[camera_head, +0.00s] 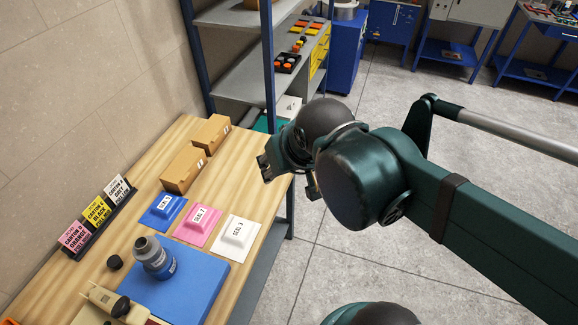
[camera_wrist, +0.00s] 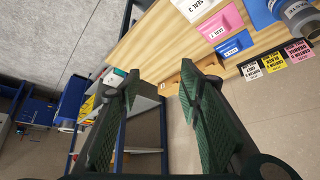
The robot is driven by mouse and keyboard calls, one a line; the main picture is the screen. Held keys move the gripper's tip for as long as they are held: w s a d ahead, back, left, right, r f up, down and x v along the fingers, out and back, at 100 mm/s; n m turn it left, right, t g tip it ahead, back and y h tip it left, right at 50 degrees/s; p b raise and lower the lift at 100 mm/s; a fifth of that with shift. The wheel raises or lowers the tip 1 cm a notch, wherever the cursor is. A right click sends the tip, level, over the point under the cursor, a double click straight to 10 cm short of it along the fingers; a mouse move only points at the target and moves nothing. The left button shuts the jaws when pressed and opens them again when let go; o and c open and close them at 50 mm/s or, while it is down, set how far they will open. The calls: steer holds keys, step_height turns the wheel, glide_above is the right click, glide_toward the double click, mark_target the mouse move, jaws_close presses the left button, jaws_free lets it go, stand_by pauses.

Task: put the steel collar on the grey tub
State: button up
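I cannot make out a steel collar or a grey tub with certainty. A silvery round metal vessel (camera_head: 345,9) stands on the blue cabinet at the top of the head view, cut by the edge. A grey, blue-labelled bottle (camera_head: 153,257) stands on the blue block on the bench; it also shows at the right of the wrist view (camera_wrist: 298,14). My gripper (camera_head: 263,168) is above the bench's right edge in the head view. In the wrist view its two green fingers (camera_wrist: 160,72) are spread apart with nothing between them.
The wooden bench (camera_head: 150,190) holds blue, pink and white labelled pads, tan boxes (camera_head: 184,169), a card rack (camera_head: 103,218) and a blue block (camera_head: 190,290). A shelf rack (camera_head: 240,78) stands behind my gripper. Open floor (camera_head: 340,270) lies to the right.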

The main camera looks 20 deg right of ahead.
steer(key=shift+s+d+f+t, duration=0.15)
steer(key=shift+s+d, duration=0.1)
steer(key=shift+d, duration=0.3)
steer(key=shift+s+d+t, duration=0.15)
steer(key=shift+s+d, duration=0.1)
steer(key=shift+d, duration=0.25)
